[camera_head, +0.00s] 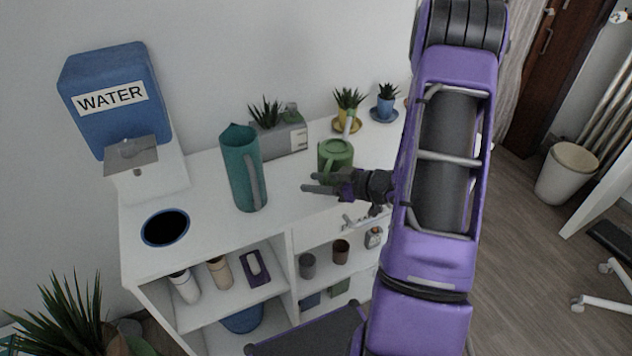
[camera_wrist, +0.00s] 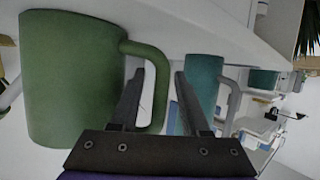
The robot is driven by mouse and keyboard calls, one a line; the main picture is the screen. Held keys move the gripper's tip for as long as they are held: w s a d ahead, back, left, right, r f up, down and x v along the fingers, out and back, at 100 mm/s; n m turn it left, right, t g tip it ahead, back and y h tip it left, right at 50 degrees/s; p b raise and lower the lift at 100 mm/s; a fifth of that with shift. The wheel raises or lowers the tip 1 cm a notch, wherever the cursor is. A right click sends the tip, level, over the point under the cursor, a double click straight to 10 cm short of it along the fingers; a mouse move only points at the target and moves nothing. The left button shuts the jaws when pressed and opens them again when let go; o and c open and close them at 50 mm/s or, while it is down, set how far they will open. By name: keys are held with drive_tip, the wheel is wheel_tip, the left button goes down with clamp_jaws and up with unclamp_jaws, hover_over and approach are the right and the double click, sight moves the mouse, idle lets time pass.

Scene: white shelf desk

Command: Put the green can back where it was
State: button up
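The green can (camera_head: 335,158), with a spout at its top, stands on the white desk top right of the teal pitcher. In the wrist view the green can (camera_wrist: 70,80) fills the left side, its handle (camera_wrist: 158,112) toward my gripper. My gripper (camera_head: 312,183) is in front of the can in the head view. In the wrist view my gripper (camera_wrist: 157,85) is open, and the handle shows between its two fingers. I see no firm contact, and depth is hard to judge. Part of the can's lower front is hidden by the gripper in the head view.
The teal pitcher (camera_head: 240,168) stands left of my gripper. Behind are a grey planter (camera_head: 282,142) and potted plants in yellow (camera_head: 347,116) and blue (camera_head: 385,106). A water dispenser (camera_head: 115,98) and a round hole (camera_head: 165,228) are left. Shelves below hold cups.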

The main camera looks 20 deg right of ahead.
drive_tip(key=shift+r, duration=0.3)
drive_tip(key=p+v, duration=0.2)
drive_tip(key=v, duration=1)
